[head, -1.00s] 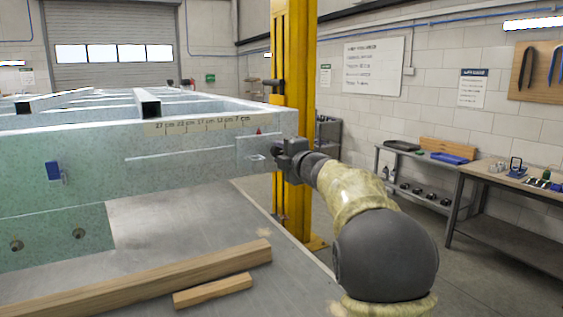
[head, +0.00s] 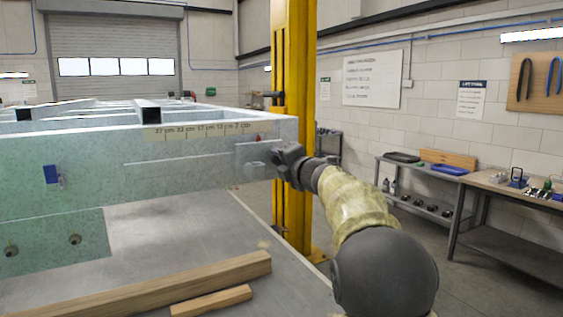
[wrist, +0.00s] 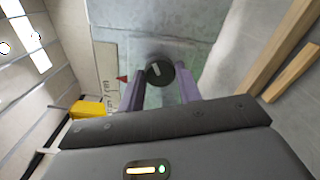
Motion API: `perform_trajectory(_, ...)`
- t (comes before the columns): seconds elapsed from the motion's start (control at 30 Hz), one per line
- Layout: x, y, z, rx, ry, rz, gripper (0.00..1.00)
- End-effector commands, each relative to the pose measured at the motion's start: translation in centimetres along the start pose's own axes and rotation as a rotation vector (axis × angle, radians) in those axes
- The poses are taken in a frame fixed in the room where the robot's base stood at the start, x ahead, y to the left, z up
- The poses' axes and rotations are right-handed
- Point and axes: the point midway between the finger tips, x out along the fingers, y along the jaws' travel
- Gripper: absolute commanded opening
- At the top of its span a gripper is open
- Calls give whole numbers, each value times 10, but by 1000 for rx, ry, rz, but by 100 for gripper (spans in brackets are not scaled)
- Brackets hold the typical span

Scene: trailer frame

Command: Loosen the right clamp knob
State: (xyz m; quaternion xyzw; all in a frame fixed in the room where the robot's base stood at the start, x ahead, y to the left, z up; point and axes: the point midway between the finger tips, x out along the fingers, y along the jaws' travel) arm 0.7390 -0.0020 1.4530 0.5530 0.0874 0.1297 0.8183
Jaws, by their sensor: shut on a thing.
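The right clamp knob (wrist: 160,71) is a dark round knob with a pale mark on its face, at the right end of the pale green trailer frame (head: 85,150). In the wrist view my gripper (wrist: 161,82) has one finger on each side of it and is shut on it. In the head view my gripper (head: 276,160) reaches the frame's right end from the right and hides most of the knob. A small red triangle marker (wrist: 122,79) is beside the knob.
A yellow post (head: 293,60) stands close behind my gripper. Wooden beams (head: 160,288) lie at the front, below the frame. A blue clip (head: 51,174) is on the frame's left side. A workbench (head: 500,184) stands at the right, with open floor before it.

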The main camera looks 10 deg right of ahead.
Motion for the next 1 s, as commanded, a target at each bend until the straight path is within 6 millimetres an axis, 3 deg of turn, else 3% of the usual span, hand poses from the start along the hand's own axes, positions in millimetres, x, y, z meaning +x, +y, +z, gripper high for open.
perform_trajectory(0.03,0,-2,-1,-1,2,-3,36)
perform_trajectory(0.13,0,-2,-1,0,1,-3,56)
perform_trajectory(0.57,-7,-1,0,0,-1,0,56)
perform_trajectory(0.77,-34,-2,0,1,-2,1,56)
perform_trajectory(1.0,-79,-2,0,0,-2,0,56)
